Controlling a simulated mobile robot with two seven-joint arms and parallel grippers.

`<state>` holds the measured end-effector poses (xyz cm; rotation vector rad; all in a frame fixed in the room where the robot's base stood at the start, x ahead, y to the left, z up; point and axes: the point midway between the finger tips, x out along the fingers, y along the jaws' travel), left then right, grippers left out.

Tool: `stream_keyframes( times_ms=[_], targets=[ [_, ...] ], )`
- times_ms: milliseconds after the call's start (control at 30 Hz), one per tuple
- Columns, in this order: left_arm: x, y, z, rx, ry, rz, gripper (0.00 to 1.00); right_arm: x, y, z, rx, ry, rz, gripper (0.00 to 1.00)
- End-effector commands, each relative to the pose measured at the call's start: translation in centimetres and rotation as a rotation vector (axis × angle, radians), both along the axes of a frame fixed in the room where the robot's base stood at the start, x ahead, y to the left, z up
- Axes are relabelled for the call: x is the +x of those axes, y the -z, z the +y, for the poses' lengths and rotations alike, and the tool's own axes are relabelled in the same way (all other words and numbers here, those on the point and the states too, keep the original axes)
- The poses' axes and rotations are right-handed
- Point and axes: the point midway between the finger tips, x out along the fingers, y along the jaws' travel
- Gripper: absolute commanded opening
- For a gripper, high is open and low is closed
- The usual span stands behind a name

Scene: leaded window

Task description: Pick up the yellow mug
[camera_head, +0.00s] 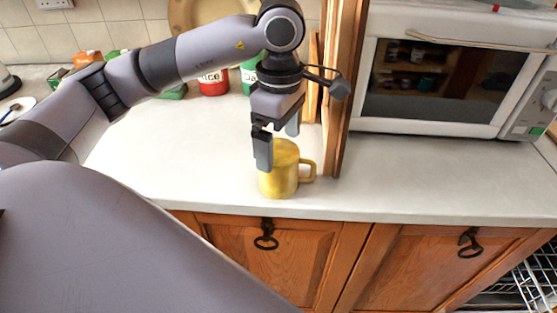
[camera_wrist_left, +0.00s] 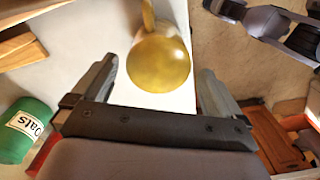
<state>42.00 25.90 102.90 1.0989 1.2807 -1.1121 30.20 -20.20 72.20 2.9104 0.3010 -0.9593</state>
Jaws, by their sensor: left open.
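The yellow mug (camera_head: 283,172) stands upright on the white countertop (camera_head: 200,150), close to the front edge, with its handle to the right. My left gripper (camera_head: 278,142) points down just above and at the mug, its near finger overlapping the mug's upper left side. In the left wrist view the mug (camera_wrist_left: 160,62) lies ahead of the open left gripper (camera_wrist_left: 155,85), roughly centred between the two fingers. I see no clear contact between finger and mug.
A wooden post (camera_head: 343,90) rises right beside the mug's handle. A white microwave (camera_head: 450,70) stands to the right. A red rice tin (camera_head: 212,82) and a green oats tin (camera_wrist_left: 22,130) stand behind. The counter left of the mug is clear.

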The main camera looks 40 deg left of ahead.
Motion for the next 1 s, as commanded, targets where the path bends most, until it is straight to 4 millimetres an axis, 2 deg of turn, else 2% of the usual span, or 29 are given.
stream_keyframes(
  times_ms=[400,700,733,800,900,1000],
  targets=[
    [0.1,5.5,-0.1,-0.001,0.0,0.004,1.0,0.0,-1.4,-0.1,-0.002,0.0,0.001,0.42],
    [0.1,6.1,-0.1,-0.001,0.0,0.0,1.0,0.0,-1.4,-0.1,-0.002,0.0,0.001,0.42],
    [0.1,6.1,-0.1,-0.001,0.0,0.0,0.94,0.0,-1.4,-0.1,-0.002,0.0,0.001,0.42],
    [0.1,6.1,-0.1,-0.001,0.0,0.0,0.71,0.0,-1.4,-0.1,-0.002,0.0,0.001,0.42],
    [0.1,6.1,-0.1,-0.001,0.0,0.0,0.42,0.0,-1.4,-0.1,-0.002,0.0,0.001,0.42],
    [0.1,6.0,-0.1,-0.002,0.0,-0.002,0.42,0.0,-1.4,-0.1,-0.002,0.0,0.001,0.42]
  ],
)
